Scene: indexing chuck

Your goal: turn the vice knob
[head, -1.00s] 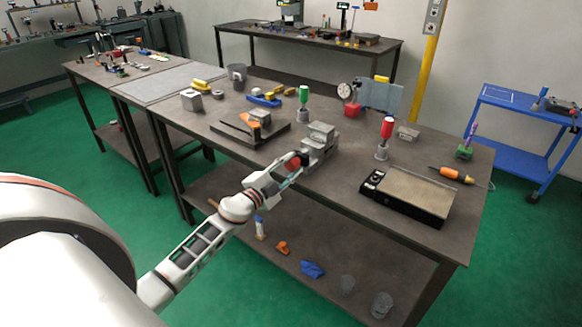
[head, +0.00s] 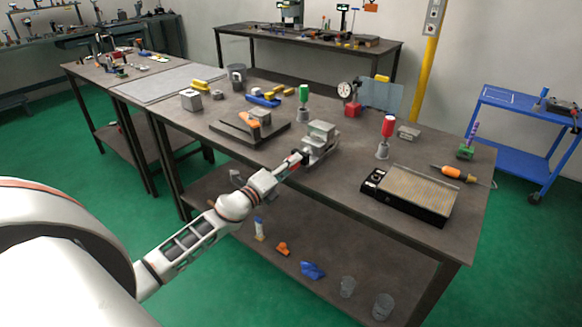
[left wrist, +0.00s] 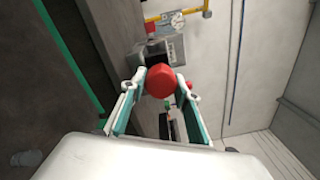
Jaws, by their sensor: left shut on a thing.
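The grey vice (head: 321,134) stands at the front edge of the workbench, and its grey body also shows in the left wrist view (left wrist: 150,55) beyond the knob. The round red vice knob (left wrist: 160,81) sits between the fingertips of my left gripper. In the head view my left gripper (head: 299,157) is at the near side of the vice, and its fingers largely cover the knob. My left gripper is shut on the knob, with one finger on each side of it. The right gripper is not in view.
Right of the vice stand a red-handled tool (head: 388,128) in a grey holder and a flat black-framed plate (head: 410,193). A dark tray (head: 238,135) lies left of the vice. A green-handled tool (head: 303,96) stands behind. The floor before the bench is clear.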

